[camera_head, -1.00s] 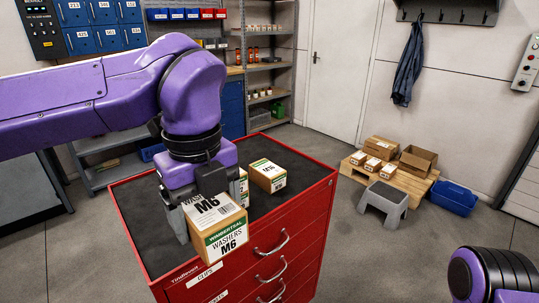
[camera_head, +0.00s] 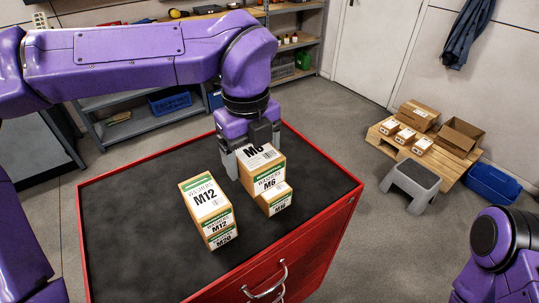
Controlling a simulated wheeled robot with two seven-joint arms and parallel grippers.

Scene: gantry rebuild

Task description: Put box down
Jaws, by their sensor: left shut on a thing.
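The washers box marked M6 (camera_head: 270,178) is in my left gripper (camera_head: 250,150), which is shut on it from above. It is over the black top of the red cabinet (camera_head: 140,240). A smaller-looking box (camera_head: 279,203) shows directly under its front corner; I cannot tell whether the two touch. To the left, a washers box marked M12 (camera_head: 205,197) sits upright on a box whose label seems to read M20 (camera_head: 223,239). A gap of bare mat separates the two groups. My right arm shows at the lower right, but its gripper is out of view.
The left and front of the cabinet top are clear. On the floor at right are a grey step stool (camera_head: 411,186), a pallet (camera_head: 455,163) with cartons and a blue bin (camera_head: 493,183). Shelves (camera_head: 150,122) stand behind the cabinet.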

